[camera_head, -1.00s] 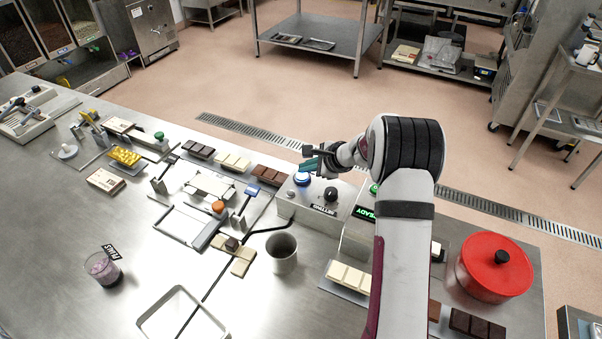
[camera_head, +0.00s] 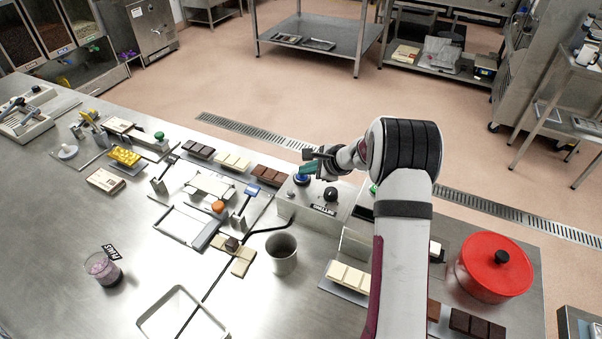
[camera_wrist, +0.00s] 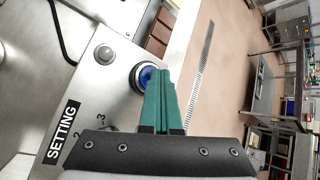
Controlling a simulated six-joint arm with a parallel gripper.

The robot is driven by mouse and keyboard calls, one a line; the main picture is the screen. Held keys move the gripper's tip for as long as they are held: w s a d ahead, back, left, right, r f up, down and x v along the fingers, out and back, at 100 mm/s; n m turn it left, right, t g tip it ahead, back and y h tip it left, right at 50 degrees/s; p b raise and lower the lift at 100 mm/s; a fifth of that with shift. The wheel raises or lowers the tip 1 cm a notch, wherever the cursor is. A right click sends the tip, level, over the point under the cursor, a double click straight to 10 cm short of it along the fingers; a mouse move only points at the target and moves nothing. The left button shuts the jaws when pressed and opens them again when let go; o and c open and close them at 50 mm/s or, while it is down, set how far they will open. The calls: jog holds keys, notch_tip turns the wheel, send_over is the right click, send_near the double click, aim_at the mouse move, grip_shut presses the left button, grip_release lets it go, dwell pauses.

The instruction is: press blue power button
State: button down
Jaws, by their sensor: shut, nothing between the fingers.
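The blue power button (camera_head: 301,181) sits in a dark ring on the top of a grey metal control box (camera_head: 300,206). In the wrist view the blue button (camera_wrist: 144,76) is partly hidden behind my fingertips. My gripper (camera_head: 309,168) has teal fingers, closed together with nothing between them. In the wrist view the closed fingertips (camera_wrist: 159,72) overlap the right part of the button, and they appear to be at or touching its surface. Exact contact and button depth cannot be told.
A black knob (camera_head: 330,194) and a small silver button (camera_wrist: 104,54) share the box top with a SETTING label (camera_wrist: 62,133). A steel cup (camera_head: 282,254) stands in front. Chocolate bars (camera_head: 269,175) lie behind left. A red pot (camera_head: 494,267) stands right.

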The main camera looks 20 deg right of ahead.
aim_at(306, 177)
jog(key=shift+r, duration=0.4)
notch_tip(306, 177, up, 6)
jog(key=shift+r, duration=0.1)
dwell(1.8)
